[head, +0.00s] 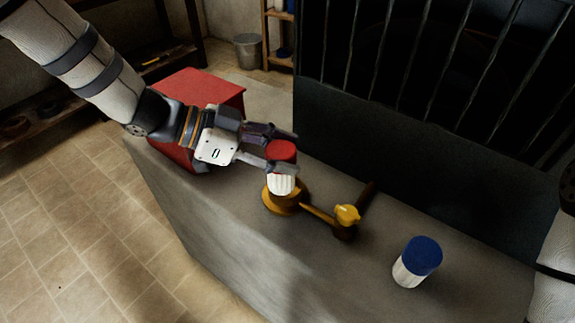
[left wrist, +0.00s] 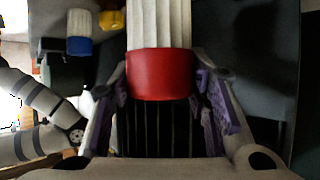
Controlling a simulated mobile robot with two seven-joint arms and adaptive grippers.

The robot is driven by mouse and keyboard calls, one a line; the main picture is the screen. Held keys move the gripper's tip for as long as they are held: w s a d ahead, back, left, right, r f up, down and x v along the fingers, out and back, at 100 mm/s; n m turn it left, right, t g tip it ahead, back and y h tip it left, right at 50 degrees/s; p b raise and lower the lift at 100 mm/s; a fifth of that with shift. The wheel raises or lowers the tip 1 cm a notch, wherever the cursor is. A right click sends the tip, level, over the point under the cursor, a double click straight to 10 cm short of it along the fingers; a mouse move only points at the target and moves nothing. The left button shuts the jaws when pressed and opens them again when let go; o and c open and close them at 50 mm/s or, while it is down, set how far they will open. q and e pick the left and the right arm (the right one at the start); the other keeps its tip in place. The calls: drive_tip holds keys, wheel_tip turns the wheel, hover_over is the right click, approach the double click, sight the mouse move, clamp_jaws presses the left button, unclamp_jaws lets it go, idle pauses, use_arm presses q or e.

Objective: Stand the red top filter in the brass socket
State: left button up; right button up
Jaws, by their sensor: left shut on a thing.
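The red top filter (head: 283,152) has a red cap and a white pleated body. My left gripper (head: 282,162) is shut on it near the cap and holds it upright. In the left wrist view the red cap (left wrist: 160,75) sits between the two fingers (left wrist: 160,95). The brass socket (head: 270,203) stands on the grey bench, directly below the filter. The filter's lower end overlaps the socket in the head view; I cannot tell whether it is inside or just above it. My right gripper is out of view.
A blue-capped white filter (head: 418,262) stands farther right on the bench (head: 250,255). A red box (head: 205,90) is behind my left arm. A dark barred panel (head: 420,150) closes the bench's back.

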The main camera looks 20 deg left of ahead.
use_arm(q)
drive_tip(key=shift+w+f, duration=0.4)
drive_tip(key=shift+f, duration=0.2)
drive_tip(key=shift+w+f, duration=0.35)
drive_tip(key=shift+f, duration=0.2)
drive_tip(key=shift+w+f+b, duration=0.2)
drive_tip(key=shift+f+b, duration=0.1)
drive_tip(key=shift+f, duration=0.65)
drive_tip(key=shift+w+f+b, duration=0.15)
drive_tip(key=shift+f+b, duration=0.1)
drive_tip(key=shift+f, duration=0.65)
drive_tip(key=o, duration=1.2)
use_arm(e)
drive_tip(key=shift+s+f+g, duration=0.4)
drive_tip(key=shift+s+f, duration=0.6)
use_arm(q)
drive_tip(key=shift+r, duration=0.15)
drive_tip(key=p+v, duration=0.2)
drive_tip(key=v, duration=1)
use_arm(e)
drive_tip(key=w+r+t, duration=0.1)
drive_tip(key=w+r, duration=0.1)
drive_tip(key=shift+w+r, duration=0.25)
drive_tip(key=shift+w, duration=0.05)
